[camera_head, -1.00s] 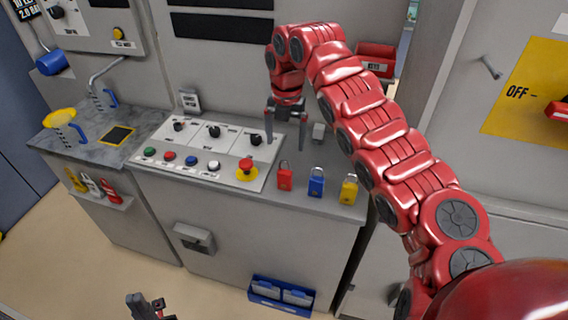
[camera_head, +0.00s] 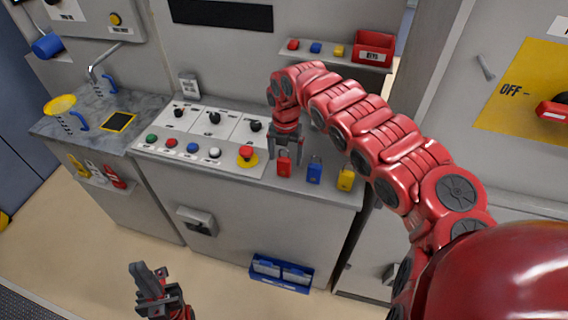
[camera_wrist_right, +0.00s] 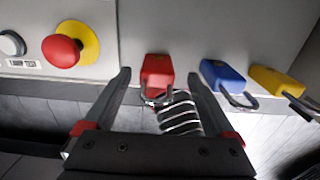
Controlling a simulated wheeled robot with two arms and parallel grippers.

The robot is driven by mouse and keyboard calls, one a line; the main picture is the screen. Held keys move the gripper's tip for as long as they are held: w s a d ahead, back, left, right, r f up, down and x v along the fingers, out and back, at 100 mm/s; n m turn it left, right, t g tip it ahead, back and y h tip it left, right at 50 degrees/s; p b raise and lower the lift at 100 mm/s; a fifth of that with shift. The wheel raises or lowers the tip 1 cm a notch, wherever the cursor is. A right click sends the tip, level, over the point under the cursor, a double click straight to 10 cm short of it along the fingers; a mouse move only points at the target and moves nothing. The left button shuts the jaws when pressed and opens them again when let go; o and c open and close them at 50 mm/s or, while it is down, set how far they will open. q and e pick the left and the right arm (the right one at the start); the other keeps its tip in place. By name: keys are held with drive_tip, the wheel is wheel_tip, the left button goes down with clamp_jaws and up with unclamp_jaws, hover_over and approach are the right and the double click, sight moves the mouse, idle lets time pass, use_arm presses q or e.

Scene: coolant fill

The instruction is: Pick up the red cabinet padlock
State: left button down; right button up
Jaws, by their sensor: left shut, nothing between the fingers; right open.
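The red padlock (camera_head: 284,169) stands on the front edge of the grey counter (camera_head: 230,179), right of the red emergency-stop button. My right gripper (camera_head: 285,158) is right at it, pointing down. In the right wrist view, the red padlock (camera_wrist_right: 157,70) lies between the spread fingers of my right gripper (camera_wrist_right: 159,75), with a gap on both sides. Its shackle points toward the gripper's palm. My left gripper (camera_head: 149,268) is low at the bottom left, shut and empty, away from the counter.
A blue padlock (camera_head: 315,172) and a yellow padlock (camera_head: 346,180) stand close to the right of the red one. The emergency-stop button (camera_head: 247,155) is just left. A shelf with a red box (camera_head: 374,46) hangs behind. A blue bin (camera_head: 281,272) sits below.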

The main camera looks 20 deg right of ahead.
sight(284, 166)
drive_tip(key=f, duration=0.1)
drive_tip(key=f+p, duration=0.1)
drive_tip(key=f, duration=0.1)
drive_tip(key=shift+s+a+f+p, duration=0.1)
drive_tip(key=shift+a+f+p, duration=0.2)
drive_tip(key=shift+f+p, duration=0.1)
drive_tip(key=shift+d+f, duration=0.1)
drive_tip(key=shift+f, duration=0.4)
clamp_jaws()
